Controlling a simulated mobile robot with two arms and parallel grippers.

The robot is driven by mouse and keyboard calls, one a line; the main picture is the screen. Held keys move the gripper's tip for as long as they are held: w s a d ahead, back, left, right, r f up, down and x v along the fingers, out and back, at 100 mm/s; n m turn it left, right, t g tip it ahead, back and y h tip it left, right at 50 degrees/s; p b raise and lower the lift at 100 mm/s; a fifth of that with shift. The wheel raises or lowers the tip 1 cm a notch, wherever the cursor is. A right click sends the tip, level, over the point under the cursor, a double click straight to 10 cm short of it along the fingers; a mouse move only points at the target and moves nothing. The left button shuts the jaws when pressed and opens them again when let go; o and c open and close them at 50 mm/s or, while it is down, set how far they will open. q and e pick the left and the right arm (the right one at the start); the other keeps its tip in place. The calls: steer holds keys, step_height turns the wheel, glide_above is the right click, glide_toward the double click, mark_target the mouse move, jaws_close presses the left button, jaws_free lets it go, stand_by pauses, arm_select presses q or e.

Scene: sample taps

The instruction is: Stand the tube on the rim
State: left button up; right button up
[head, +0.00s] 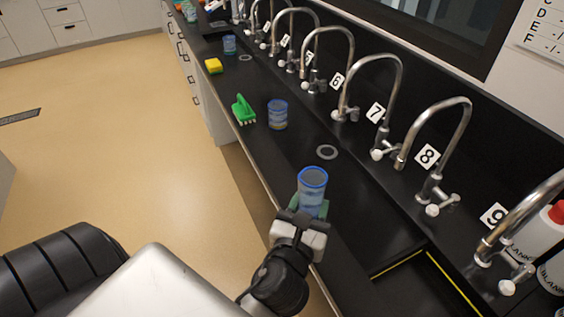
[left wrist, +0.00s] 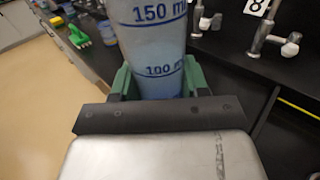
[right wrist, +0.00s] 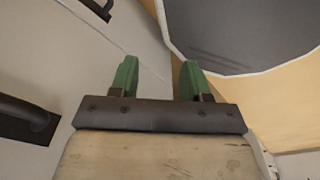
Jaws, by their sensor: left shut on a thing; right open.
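The tube (head: 312,190) is a clear bluish cylinder with a blue top edge. My left gripper (head: 311,207) is shut on it and holds it about upright over the front of the black counter. In the left wrist view the tube (left wrist: 155,45) stands between the green fingers, with blue 150 and 100 ml marks; its top is cut off. A grey ring-shaped rim (head: 327,152) lies flat on the counter beyond the tube, apart from it, in front of taps 7 and 8. My right gripper (right wrist: 159,80) is open and empty, away from the counter.
Another blue-edged container (head: 278,113) and a green brush (head: 243,110) stand left of the rim. A yellow sponge (head: 213,66) is farther back. Curved taps line the back, including tap 8 (head: 437,150). A yellow-edged recess (head: 405,290) is at lower right.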

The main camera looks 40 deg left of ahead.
arm_select(q)
steer(key=w+a+f, duration=0.1)
steer(key=w+f, duration=0.1)
steer(key=w+a+f, duration=0.2)
steer(key=w, duration=0.1)
steer(key=w+a+f, duration=0.1)
steer(key=w+a, duration=0.1)
steer(key=w, duration=0.1)
steer(key=shift+a+f, duration=0.2)
steer(key=shift+f, duration=0.2)
steer(key=shift+f+b, duration=1)
steer(key=shift+f, duration=1)
arm_select(e)
steer(key=shift+w+d+f, duration=0.1)
steer(key=shift+d+f, duration=0.1)
steer(key=shift+f, duration=0.3)
steer(key=shift+w+d+f, duration=0.1)
steer(key=shift+d+f, duration=0.1)
steer(key=shift+f, duration=0.25)
steer(key=shift+s, duration=0.1)
arm_select(q)
steer(key=shift+f, duration=0.2)
steer(key=o, duration=0.9)
arm_select(e)
steer(key=shift+a+f, duration=0.1)
steer(key=shift+a, duration=0.1)
